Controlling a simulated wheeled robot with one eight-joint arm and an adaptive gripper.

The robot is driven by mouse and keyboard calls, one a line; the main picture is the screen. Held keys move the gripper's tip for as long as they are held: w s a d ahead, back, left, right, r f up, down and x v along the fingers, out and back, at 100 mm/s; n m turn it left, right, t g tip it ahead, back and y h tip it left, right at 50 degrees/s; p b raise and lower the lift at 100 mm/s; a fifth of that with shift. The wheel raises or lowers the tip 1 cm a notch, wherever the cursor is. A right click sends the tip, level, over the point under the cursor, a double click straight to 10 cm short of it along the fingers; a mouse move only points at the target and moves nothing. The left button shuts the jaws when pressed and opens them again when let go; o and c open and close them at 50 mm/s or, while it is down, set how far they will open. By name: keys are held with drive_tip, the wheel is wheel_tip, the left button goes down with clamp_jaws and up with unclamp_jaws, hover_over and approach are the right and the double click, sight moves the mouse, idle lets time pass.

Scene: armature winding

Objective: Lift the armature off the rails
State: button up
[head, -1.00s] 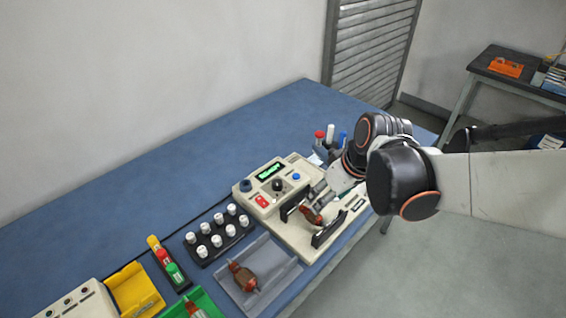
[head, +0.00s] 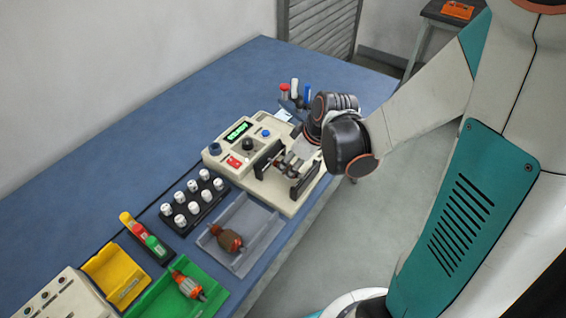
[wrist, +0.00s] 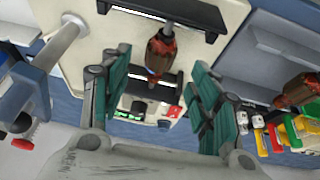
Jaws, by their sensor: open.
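The armature (wrist: 160,52), with a reddish-brown winding and a metal shaft, lies across the two black rails of the beige tester (head: 213,160). In the wrist view its shaft reaches from the upper rail (wrist: 165,12) toward the lower rail (wrist: 155,88). My gripper (wrist: 158,76) is open, with one teal finger pad on each side of the armature's lower end. I cannot tell how close the pads are to it.
Another armature (head: 228,240) lies in the grey tray (head: 262,222), and one (head: 188,285) in the green tray (head: 222,296). A black block of white-capped pegs (head: 208,213) and a yellow bin (head: 112,275) stand nearby. A pen holder (head: 292,103) is behind the tester. Blue bench top is clear at the back.

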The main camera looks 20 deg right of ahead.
sight(289, 167)
drive_tip(key=shift+b+x, duration=1.4)
drive_tip(key=shift+x, duration=1.3)
drive_tip(key=shift+r, duration=0.1)
drive_tip(key=shift+c, duration=0.5)
drive_tip(key=c, duration=1.2)
